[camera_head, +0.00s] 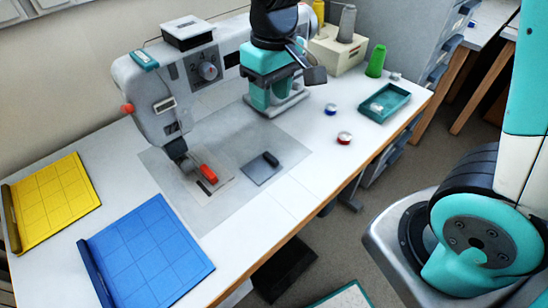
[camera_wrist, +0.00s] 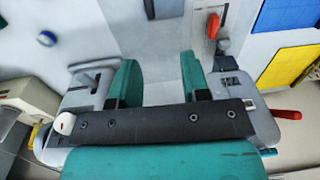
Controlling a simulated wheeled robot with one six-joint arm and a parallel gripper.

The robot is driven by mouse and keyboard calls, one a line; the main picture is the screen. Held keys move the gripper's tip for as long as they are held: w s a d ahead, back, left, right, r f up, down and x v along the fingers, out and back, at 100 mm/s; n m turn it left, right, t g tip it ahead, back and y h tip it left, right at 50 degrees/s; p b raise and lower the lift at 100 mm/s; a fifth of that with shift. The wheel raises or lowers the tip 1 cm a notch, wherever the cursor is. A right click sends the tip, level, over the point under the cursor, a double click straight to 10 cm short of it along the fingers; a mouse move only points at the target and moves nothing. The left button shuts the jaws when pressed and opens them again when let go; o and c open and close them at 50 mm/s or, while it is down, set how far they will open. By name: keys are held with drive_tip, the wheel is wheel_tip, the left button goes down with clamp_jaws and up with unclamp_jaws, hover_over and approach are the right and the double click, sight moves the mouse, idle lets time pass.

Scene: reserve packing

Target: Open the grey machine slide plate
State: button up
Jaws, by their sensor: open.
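The grey slide plate (camera_head: 260,174) lies in the pale machine bed, to the right of the red-marked needle area, with a dark handle (camera_head: 270,158) at its far edge. I see no clear gap around it. In the wrist view, the dark handle (camera_wrist: 163,8) and part of the plate (camera_wrist: 163,30) show at the top. My gripper (camera_head: 270,96) is at the right end of the sewing machine, above and beyond the plate and apart from it. In the wrist view its two teal fingers (camera_wrist: 158,78) are spread with nothing between them.
The sewing machine (camera_head: 150,98) rises behind the bed. A red part (camera_head: 208,173) sits left of the plate. Blue (camera_head: 150,255) and yellow (camera_head: 55,203) boards lie left. Spools (camera_head: 344,138), a green cone (camera_head: 376,61) and a teal tray (camera_head: 402,98) stand right. The front table strip is clear.

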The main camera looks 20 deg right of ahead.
sight(270, 157)
drive_tip(key=shift+h, duration=0.3)
drive_tip(key=f, duration=0.6)
drive_tip(key=w+f, duration=0.1)
drive_tip(key=f, duration=0.6)
drive_tip(key=w+f+b, duration=0.1)
drive_tip(key=f, duration=0.5)
drive_tip(key=shift+d+f, duration=0.2)
drive_tip(key=shift+d, duration=0.15)
drive_tip(key=shift+w, duration=0.1)
clamp_jaws()
